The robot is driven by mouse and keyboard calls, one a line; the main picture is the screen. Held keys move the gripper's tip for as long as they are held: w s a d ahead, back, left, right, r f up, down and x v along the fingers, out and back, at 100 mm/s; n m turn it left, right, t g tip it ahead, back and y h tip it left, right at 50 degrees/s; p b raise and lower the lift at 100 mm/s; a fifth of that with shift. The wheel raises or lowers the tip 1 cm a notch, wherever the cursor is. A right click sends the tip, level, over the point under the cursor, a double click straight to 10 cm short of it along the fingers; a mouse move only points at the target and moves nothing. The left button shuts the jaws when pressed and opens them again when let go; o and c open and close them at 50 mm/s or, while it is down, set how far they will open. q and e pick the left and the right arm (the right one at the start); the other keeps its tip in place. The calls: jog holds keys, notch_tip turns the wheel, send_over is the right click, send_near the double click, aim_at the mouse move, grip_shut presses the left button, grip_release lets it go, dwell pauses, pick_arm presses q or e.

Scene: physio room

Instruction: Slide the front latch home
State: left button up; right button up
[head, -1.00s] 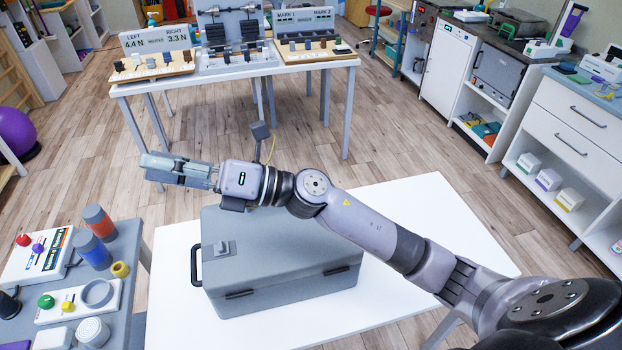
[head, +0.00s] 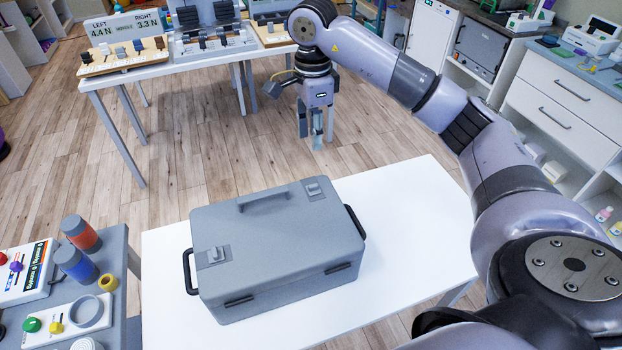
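A closed grey case (head: 280,240) sits on a white table (head: 420,215) in the head view. One small latch (head: 213,256) is on the lid's left end, and another latch (head: 314,188) is on the lid near its far right corner. Two dark fittings show on the side facing me; I cannot tell their exact state. My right gripper (head: 311,138) hangs pointing down beyond the far edge of the table, clear of the case. Its fingers look close together, but I cannot tell if they touch. My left gripper is not in view.
The case has a lid handle (head: 264,199) and black side handles. A side table with orange and blue cylinders (head: 77,264) stands at the left. A bench with force displays (head: 125,30) is behind. The white table's right part is clear.

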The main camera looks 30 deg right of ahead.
aim_at(312, 185)
notch_tip(312, 185, down, 15)
jog(key=p, duration=0.4)
grip_shut()
jog(key=shift+w, duration=0.1)
dwell(0.7)
